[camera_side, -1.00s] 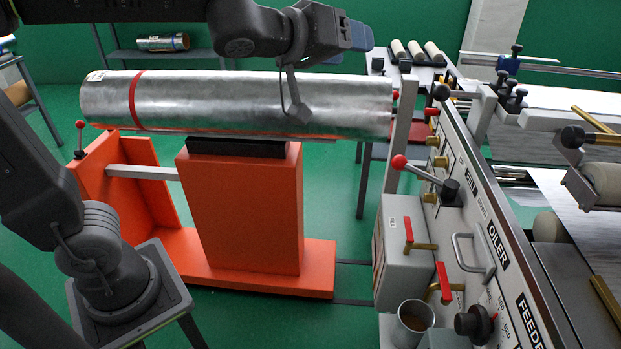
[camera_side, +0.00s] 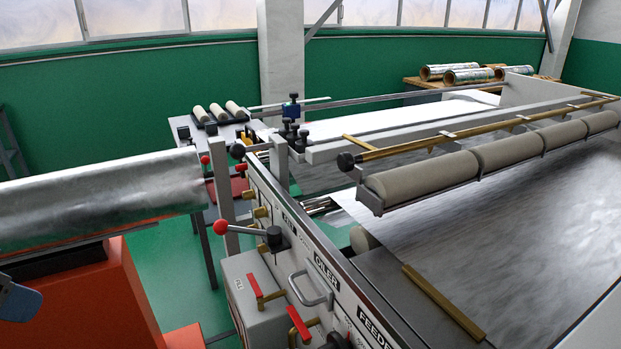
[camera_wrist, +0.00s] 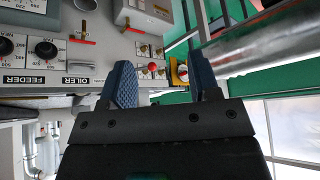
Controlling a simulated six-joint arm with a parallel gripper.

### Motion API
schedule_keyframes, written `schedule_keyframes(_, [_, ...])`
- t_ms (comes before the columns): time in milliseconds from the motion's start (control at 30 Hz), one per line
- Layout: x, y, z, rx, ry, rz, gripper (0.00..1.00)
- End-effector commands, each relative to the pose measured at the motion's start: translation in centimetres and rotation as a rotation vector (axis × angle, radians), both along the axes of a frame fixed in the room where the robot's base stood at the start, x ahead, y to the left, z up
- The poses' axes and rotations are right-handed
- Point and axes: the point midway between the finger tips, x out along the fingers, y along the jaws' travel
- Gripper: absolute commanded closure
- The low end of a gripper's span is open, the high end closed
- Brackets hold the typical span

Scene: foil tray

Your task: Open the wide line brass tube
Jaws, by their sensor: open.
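Two brass valves with red handles show on the machine's side in the side view: the upper valve (camera_side: 255,286) on a grey box and the lower valve (camera_side: 298,323) below it to the right. I cannot tell which one is the wide line's. Red-handled brass parts also show in the wrist view, at the upper left (camera_wrist: 80,41) and top middle (camera_wrist: 160,13). My gripper (camera_wrist: 164,82) is open and empty in the wrist view, its blue fingers apart and facing the panel. In the side view only a blue piece, perhaps mine, shows at the left edge.
A foil roll (camera_side: 100,200) lies on an orange stand (camera_side: 90,300) left of the machine. A red-knobbed lever (camera_side: 245,229) and a grey handle (camera_side: 308,290) stick out from the panel.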

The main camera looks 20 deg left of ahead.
Motion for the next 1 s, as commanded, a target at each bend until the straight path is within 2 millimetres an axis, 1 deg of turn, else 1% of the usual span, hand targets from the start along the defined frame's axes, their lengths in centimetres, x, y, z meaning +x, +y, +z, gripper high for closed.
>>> schedule_keyframes(67, [2.3, -0.3, 0.9, 0.019, -0.064, -0.012, 0.44])
schedule_keyframes(167, [7.0, -1.4, 2.7, 0.04, -0.214, -0.045, 0.44])
schedule_keyframes(200, [9.2, -2.2, 3.5, 0.043, -0.285, -0.069, 0.44])
schedule_keyframes(267, [12.4, -4.0, 4.8, 0.034, -0.398, -0.116, 0.44])
schedule_keyframes(300, [14.4, -5.5, 5.7, 0.021, -0.471, -0.154, 0.44])
schedule_keyframes(367, [17.0, -8.0, 6.8, -0.013, -0.579, -0.22, 0.44])
schedule_keyframes(400, [18.6, -10.0, 7.3, -0.043, -0.645, -0.269, 0.44])
schedule_keyframes(467, [20.4, -13.1, 8.1, -0.099, -0.736, -0.35, 0.44])
schedule_keyframes(500, [21.2, -15.2, 8.4, -0.14, -0.79, -0.404, 0.44])
schedule_keyframes(600, [22.4, -20.0, 8.8, -0.248, -0.888, -0.534, 0.44])
schedule_keyframes(700, [22.6, -23.5, 8.9, -0.339, -0.946, -0.634, 0.44])
schedule_keyframes(800, [22.4, -25.5, 8.8, -0.397, -0.974, -0.694, 0.44])
schedule_keyframes(900, [22.5, -26.4, 8.8, -0.421, -0.985, -0.717, 0.44])
schedule_keyframes(1000, [23.1, -27.0, 8.8, -0.423, -0.986, -0.72, 0.44])
